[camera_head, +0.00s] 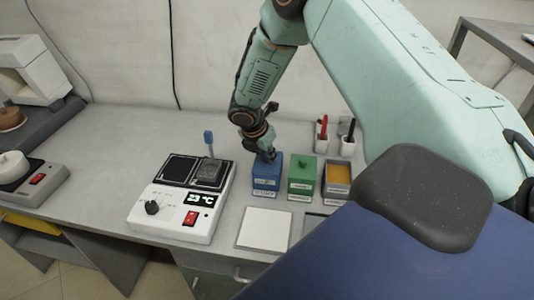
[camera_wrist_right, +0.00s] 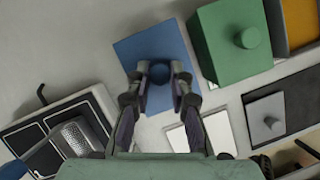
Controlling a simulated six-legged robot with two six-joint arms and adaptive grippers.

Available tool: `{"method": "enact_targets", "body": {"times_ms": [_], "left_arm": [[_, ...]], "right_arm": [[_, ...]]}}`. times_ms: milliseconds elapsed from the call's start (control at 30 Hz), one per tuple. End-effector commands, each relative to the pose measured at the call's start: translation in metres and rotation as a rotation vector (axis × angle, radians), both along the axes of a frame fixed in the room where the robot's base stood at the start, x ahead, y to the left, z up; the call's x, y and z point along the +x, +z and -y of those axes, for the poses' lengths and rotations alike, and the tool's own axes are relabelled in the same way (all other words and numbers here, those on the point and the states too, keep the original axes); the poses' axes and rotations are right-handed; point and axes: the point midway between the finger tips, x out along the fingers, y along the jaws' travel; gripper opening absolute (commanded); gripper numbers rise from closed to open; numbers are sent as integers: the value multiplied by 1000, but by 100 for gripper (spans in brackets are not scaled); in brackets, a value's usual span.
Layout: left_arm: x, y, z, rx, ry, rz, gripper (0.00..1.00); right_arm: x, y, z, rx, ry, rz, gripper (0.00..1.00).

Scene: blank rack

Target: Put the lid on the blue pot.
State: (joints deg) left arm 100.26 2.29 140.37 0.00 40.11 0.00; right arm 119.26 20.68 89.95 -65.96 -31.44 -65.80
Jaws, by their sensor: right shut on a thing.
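The blue pot (camera_head: 266,184) stands upright on the bench, with a white label on its front. A square blue lid (camera_wrist_right: 135,48) with a round blue knob (camera_wrist_right: 159,74) shows in the wrist view. My right gripper (camera_head: 267,156) is directly above the blue pot. In the wrist view my right gripper (camera_wrist_right: 159,76) is shut on the knob, one finger on each side. The lid is at the pot's top and covers its inside; I cannot tell if it is fully seated or slightly above. My left gripper is not in view.
A green lidded pot (camera_head: 301,182) and an open grey pot with orange contents (camera_head: 337,175) stand to the right. A grey lid (camera_wrist_right: 262,117) lies on a dark pad. A white pad (camera_head: 263,228) is in front. A hotplate (camera_head: 175,213) stands left. Pen cups are behind.

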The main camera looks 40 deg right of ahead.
Motion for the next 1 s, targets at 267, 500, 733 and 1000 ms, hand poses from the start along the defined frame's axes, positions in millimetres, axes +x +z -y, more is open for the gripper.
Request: {"method": "enact_targets", "body": {"times_ms": [267, 500, 733, 1000], "left_arm": [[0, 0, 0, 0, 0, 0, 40], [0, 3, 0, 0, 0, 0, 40], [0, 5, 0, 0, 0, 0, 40], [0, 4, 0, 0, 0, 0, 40]], "right_arm": [[0, 0, 0, 0, 0, 0, 0], [-1, 0, 0, 0, 1, 0, 0], [-2, -2, 0, 0, 0, -1, 0], [-2, -2, 0, 0, 0, 0, 24]]}}
